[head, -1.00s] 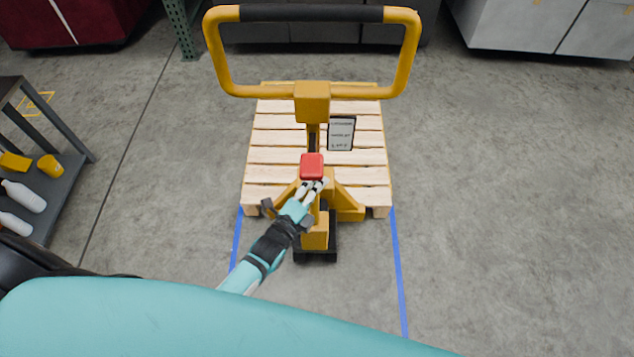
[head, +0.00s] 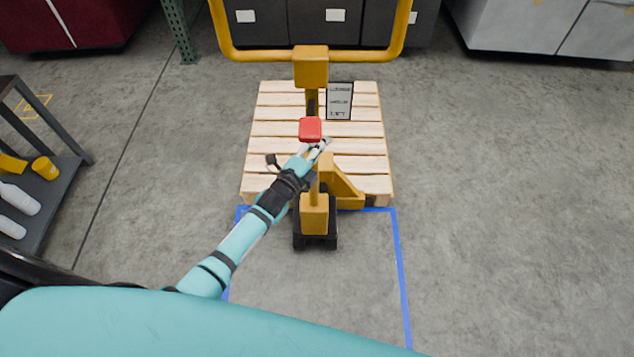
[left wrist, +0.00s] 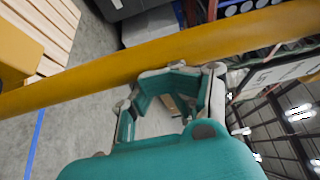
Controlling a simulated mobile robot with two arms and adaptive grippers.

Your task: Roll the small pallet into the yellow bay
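The wooden pallet (head: 275,145) lies flat on the concrete behind the yellow pallet truck (head: 315,215). The truck's handle loop (head: 300,56) is cut off by the picture's top edge. A red block (head: 310,129) sits on the truck's shaft. My left gripper (head: 318,147) is just below the red block; whether it touches it I cannot tell. In the left wrist view its fingers (left wrist: 172,100) are apart, and a yellow bar (left wrist: 130,62) crosses beyond them. A thin yellowish edge shows along the pallet's right side; the yellow bay is otherwise hidden. My right gripper is out of view.
Blue floor lines (head: 402,270) outline an area in front of the pallet. A grey shelf (head: 62,195) with bottles and yellow items stands at left. Dark cabinets (head: 310,20) are behind the pallet, a grey one (head: 530,28) back right. The floor at right is clear.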

